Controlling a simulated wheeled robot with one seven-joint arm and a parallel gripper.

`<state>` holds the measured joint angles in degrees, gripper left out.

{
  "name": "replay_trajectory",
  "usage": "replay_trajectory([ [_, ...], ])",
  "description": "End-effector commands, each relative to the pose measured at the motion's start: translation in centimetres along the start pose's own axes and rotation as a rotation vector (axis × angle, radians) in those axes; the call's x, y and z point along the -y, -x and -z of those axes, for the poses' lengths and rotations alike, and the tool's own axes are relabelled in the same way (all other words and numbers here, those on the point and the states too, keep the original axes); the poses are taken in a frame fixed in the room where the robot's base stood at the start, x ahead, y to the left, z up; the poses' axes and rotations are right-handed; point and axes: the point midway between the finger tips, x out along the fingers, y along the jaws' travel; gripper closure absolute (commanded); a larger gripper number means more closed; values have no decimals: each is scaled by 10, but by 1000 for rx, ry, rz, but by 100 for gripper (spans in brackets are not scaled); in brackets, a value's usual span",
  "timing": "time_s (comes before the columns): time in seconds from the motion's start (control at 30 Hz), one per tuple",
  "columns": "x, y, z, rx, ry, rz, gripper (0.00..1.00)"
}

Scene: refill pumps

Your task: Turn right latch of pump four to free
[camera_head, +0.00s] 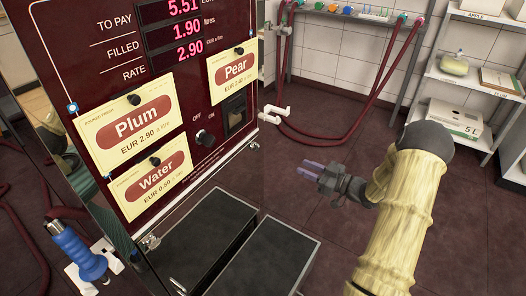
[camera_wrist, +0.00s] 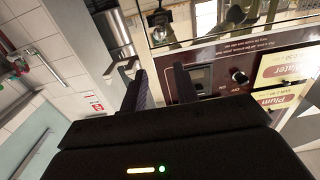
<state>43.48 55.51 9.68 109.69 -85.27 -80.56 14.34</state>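The dark red pump panel (camera_head: 190,95) fills the left half of the head view; no pump number is readable. A small metal latch (camera_head: 253,146) sits at its lower right corner, and another (camera_head: 151,242) at its lower left corner. Which way they are turned is too small to tell.
Dark boxes (camera_head: 265,262) stand below the panel. Red hoses (camera_head: 345,130) hang at the back wall. A shelf (camera_head: 470,80) stands at the right. The floor between is clear.

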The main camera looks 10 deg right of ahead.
Motion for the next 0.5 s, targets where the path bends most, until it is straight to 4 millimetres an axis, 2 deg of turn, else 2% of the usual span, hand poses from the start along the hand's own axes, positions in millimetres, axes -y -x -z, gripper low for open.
replay_trajectory([
  [0.17,1,-17,0,-2,1,4,70],
  [0.5,0,-74,-1,0,3,3,70],
])
